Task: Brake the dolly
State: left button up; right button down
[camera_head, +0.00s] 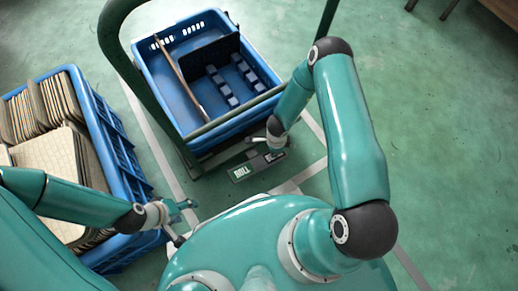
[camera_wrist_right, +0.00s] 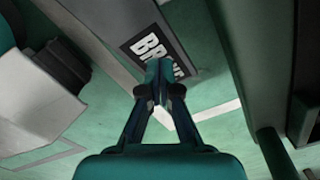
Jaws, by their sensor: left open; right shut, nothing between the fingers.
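The dolly (camera_head: 235,114) has a green tube handle and carries a blue crate (camera_head: 158,72). At its near end is a grey pedal plate with a ROLL label (camera_head: 241,172) on the left and a BRAKE label (camera_head: 273,156) on the right. My right gripper (camera_head: 252,140) is shut and empty just above the plate. My left gripper (camera_head: 184,212) is open and empty, low beside the left crate.
A second blue crate (camera_head: 112,135) full of tan panels stands on the floor at the left. The crate on the dolly holds a dark divider and several grey-blue blocks (camera_head: 220,86). White lines mark the green floor, which is clear on the right (camera_head: 440,150).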

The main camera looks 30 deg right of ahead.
notch_tip(320, 180, up, 7)
jog(key=p, duration=0.5)
jog(key=shift+p, duration=0.4)
